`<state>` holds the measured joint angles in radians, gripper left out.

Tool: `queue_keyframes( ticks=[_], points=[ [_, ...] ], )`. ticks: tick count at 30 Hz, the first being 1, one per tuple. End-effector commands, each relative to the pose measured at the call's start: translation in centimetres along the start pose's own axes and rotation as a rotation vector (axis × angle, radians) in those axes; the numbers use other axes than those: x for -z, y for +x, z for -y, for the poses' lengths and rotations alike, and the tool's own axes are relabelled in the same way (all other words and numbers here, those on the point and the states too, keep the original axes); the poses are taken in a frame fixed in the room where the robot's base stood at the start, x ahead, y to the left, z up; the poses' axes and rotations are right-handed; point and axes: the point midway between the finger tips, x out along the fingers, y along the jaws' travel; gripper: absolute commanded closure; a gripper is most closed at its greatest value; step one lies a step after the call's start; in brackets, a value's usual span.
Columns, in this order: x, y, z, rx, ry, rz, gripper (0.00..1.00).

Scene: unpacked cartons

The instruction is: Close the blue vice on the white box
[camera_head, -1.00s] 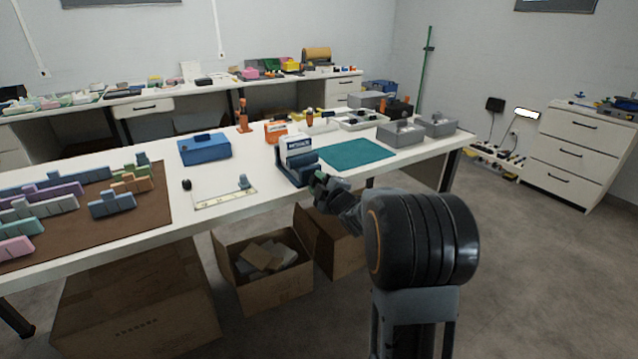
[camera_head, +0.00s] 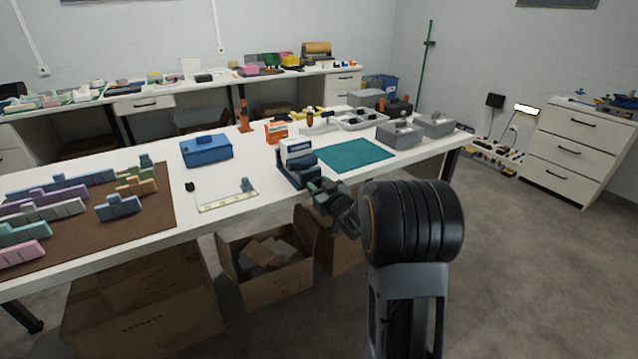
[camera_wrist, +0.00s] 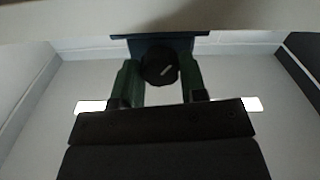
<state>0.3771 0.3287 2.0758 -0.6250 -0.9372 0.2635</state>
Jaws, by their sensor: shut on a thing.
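The blue vice (camera_head: 302,179) stands at the front edge of the long white table. The white box (camera_head: 297,148) sits upright in it, between its jaws; whether both jaws touch the box I cannot tell. My gripper (camera_head: 318,188) is at the vice's front, by the table edge. The blue body of the vice (camera_wrist: 190,40) shows behind the knob.
A teal mat (camera_head: 355,154) lies right of the vice, with grey boxes (camera_head: 399,134) beyond. An orange box (camera_head: 276,131) stands behind and a blue case (camera_head: 206,148) to the left. Open cartons (camera_head: 265,275) stand on the floor below the table edge.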

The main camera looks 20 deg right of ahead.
Motion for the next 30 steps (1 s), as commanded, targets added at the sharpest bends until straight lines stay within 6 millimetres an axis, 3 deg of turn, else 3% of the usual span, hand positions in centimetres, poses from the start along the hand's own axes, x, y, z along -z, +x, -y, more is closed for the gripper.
queue_keyframes(
  ticks=[30],
  points=[
    [-0.04,-0.06,0.19,0.0,0.952,0.008,0.85]
  ],
)
